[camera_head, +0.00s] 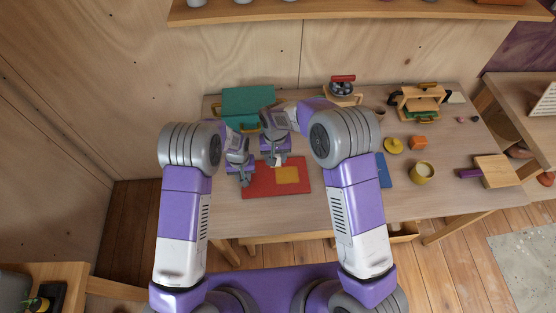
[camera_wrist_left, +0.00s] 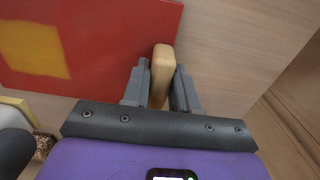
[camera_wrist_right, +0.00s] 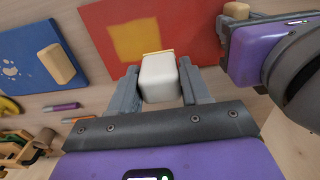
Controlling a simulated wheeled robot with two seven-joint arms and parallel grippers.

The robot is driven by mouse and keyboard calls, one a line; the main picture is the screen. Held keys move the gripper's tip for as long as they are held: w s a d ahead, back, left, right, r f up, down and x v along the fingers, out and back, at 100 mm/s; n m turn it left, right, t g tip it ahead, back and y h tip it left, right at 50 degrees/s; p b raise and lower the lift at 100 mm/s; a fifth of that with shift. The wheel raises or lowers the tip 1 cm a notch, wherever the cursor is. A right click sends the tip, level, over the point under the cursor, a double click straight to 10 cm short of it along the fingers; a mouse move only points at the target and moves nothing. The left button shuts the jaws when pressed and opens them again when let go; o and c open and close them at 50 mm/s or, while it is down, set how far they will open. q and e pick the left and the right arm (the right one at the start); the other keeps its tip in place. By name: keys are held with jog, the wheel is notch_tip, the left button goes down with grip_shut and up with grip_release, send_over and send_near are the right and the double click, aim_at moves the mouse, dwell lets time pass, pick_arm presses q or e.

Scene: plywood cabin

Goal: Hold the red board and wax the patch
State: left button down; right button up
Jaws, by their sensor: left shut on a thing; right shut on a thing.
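The red board (camera_head: 262,190) lies flat on the table with a square yellow-orange patch (camera_head: 287,174); both also show in the left wrist view, the board (camera_wrist_left: 110,45) and the patch (camera_wrist_left: 34,50). My left gripper (camera_head: 244,182) is shut on the board's wooden handle (camera_wrist_left: 162,72) at its left edge. My right gripper (camera_head: 277,163) is shut on a white block (camera_wrist_right: 160,78) with a thin tan edge, over the board beside the patch (camera_wrist_right: 134,40). I cannot tell whether the block touches the board.
A teal case (camera_head: 247,102) lies behind my grippers. A blue board (camera_head: 386,172) lies right of the red one. The table front is clear.

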pick_arm(q)
jog(key=c, duration=0.8)
grip_release()
jog(key=shift+r, duration=0.1)
notch_tip(320, 180, up, 12)
